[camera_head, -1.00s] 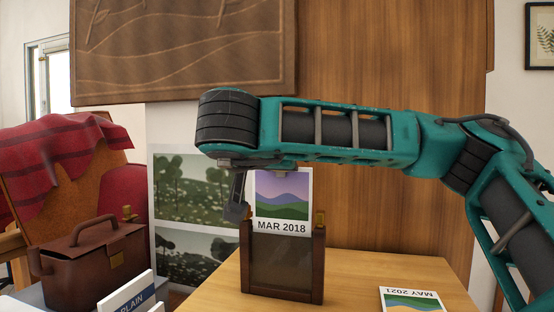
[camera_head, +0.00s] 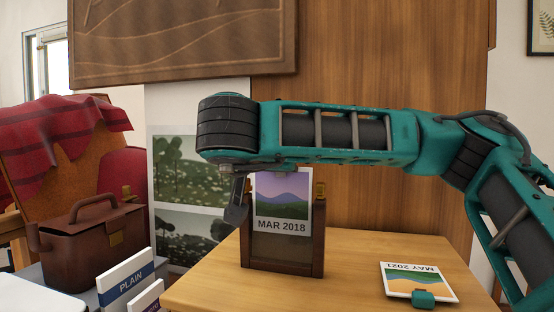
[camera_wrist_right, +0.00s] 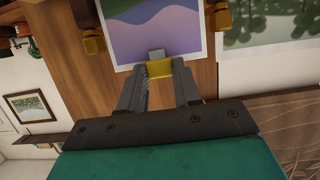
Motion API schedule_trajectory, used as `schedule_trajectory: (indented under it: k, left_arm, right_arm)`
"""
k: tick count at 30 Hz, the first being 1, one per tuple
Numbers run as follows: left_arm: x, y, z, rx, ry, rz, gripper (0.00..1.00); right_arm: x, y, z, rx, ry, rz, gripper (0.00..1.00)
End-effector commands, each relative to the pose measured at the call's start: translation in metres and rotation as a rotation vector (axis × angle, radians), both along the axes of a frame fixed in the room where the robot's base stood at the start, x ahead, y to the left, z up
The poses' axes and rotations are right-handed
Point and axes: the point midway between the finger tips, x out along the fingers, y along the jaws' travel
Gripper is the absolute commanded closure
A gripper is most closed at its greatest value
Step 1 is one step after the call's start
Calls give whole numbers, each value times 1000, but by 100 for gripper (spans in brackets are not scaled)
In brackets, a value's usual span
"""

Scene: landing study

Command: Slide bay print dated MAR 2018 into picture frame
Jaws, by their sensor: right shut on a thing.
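The MAR 2018 print (camera_head: 283,200), with purple sky and blue hills, is upright in the head view. Its lower part sits between the side posts of the dark wooden picture frame (camera_head: 283,268), near the top of the opening; the lower pane shows empty. The right wrist view shows the print (camera_wrist_right: 150,22) between the frame's brass-tipped posts (camera_wrist_right: 92,42). My right gripper (camera_wrist_right: 158,72) is shut on the yellow tab at the print's top edge. In the head view my arm hides this grip. My left gripper is not in view.
A MAY 2021 print (camera_head: 418,281) with a teal tab lies on the wooden table (camera_head: 345,290), right of the frame. The table between frame and loose print is clear.

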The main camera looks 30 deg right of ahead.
Motion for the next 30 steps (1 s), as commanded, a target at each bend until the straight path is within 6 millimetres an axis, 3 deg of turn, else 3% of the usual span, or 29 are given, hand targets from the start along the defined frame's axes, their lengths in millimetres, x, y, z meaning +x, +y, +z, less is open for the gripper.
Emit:
schedule_trajectory:
  k: [22,30]
  left_arm:
    - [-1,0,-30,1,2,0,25]
    - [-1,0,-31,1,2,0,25]
  right_arm:
    - [0,0,-40,0,0,0,100]
    - [0,0,-43,0,0,0,100]
